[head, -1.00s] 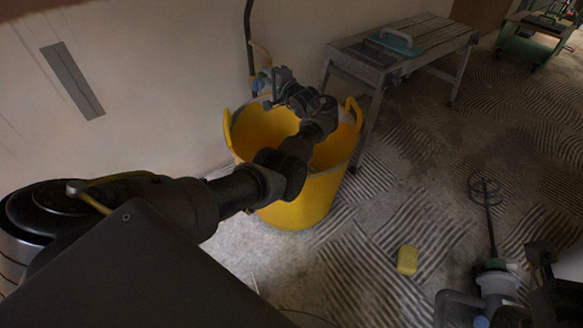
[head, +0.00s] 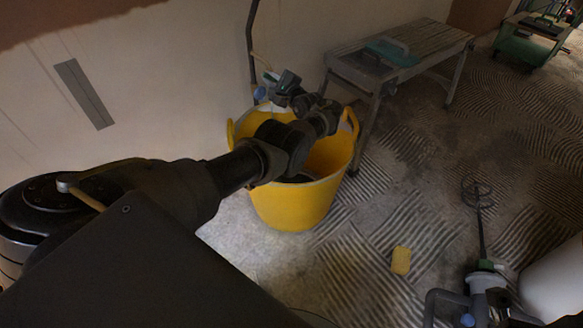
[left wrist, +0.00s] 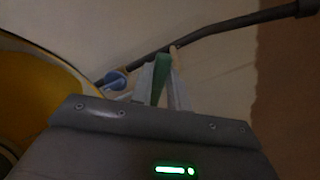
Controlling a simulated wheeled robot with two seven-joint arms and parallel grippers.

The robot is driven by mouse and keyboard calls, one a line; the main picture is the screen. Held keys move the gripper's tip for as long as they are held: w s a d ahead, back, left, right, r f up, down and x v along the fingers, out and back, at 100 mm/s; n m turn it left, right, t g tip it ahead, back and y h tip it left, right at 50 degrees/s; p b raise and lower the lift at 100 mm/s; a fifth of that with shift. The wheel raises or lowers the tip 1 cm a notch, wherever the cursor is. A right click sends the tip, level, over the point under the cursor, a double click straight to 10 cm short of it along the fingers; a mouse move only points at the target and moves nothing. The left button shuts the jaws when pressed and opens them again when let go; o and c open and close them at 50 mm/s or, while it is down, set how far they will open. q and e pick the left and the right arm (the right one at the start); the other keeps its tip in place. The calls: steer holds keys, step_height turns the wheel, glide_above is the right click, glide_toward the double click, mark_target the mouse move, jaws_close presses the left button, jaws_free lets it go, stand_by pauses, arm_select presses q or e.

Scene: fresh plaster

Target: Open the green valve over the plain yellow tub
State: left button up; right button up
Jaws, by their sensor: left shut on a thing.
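The plain yellow tub (head: 295,205) stands on the floor against the wall, with a handle on each side. My left arm reaches over it, and my left gripper (head: 272,82) is at the pipe above its back rim. In the left wrist view, the left gripper (left wrist: 160,82) is shut on a green lever, the green valve (left wrist: 161,72), which shows between its pale fingers. A blue knob (left wrist: 116,80) sits beside it on the same dark pipe (left wrist: 215,30). In the head view my gripper hides the green lever. The right gripper does not show clearly.
A grey work bench (head: 395,55) with a trowel on it stands right of the tub. A yellow sponge (head: 401,260) and a mixer with a whisk (head: 479,205) lie on the ridged floor. A green cart (head: 528,42) stands at the far right.

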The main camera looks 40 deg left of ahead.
arm_select(q)
steer(key=shift+w+d, duration=0.1)
steer(key=m+b, duration=0.1)
steer(key=m, duration=0.1)
steer(key=w+r+m+b, duration=0.1)
steer(key=m+b, duration=0.1)
steer(key=m, duration=0.1)
steer(key=w+m+b, duration=0.1)
steer(key=m+b, duration=0.1)
steer(key=m, duration=0.1)
steer(key=shift+w+d+r, duration=0.2)
steer(key=shift+d, duration=0.15)
steer(key=b, duration=0.1)
steer(key=m+b, duration=0.1)
steer(key=b, duration=0.1)
steer(key=shift+w+d+f+m, duration=0.1)
steer(key=shift+w+f+m, duration=0.2)
steer(key=shift+w+r+m, duration=0.1)
steer(key=shift+r+m, duration=0.25)
steer(key=shift+m, duration=0.05)
